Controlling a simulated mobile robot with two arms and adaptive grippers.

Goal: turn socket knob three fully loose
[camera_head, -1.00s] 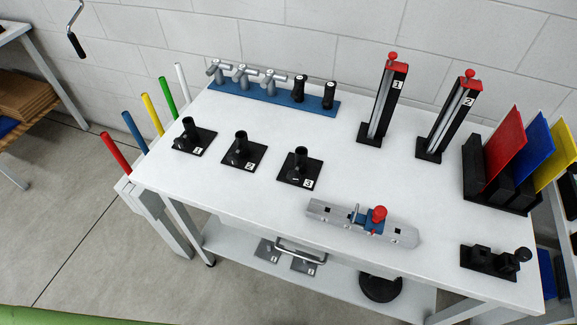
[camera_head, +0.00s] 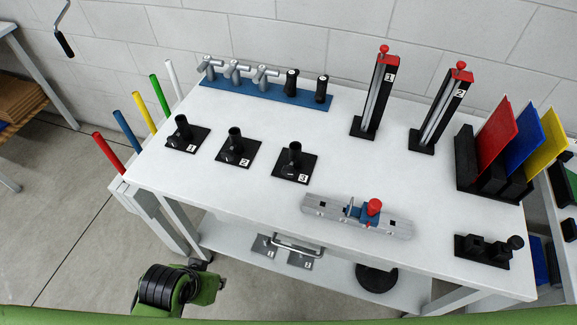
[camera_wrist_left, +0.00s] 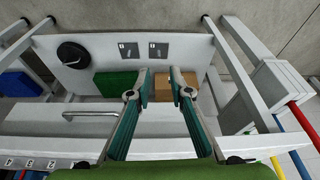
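Socket three (camera_head: 304,168) is a black square base with an upright black tube, standing on the white table in the head view. It carries the label 3. Its small dark knob (camera_head: 290,174) shows low on the near left side of the tube; how far it is turned I cannot tell. My left gripper (camera_wrist_left: 159,88) shows in the left wrist view, fingers apart with nothing between them. It points over the table's lower shelf, away from socket three, which is not seen in that view. My right gripper is in neither current view.
Sockets one (camera_head: 187,138) and two (camera_head: 238,152) stand left of socket three. A blue rack (camera_head: 266,91) with metal and black pieces is behind. A grey rail (camera_head: 358,216) with a red knob lies to the front right. A drawer handle (camera_wrist_left: 95,115) juts from the table front.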

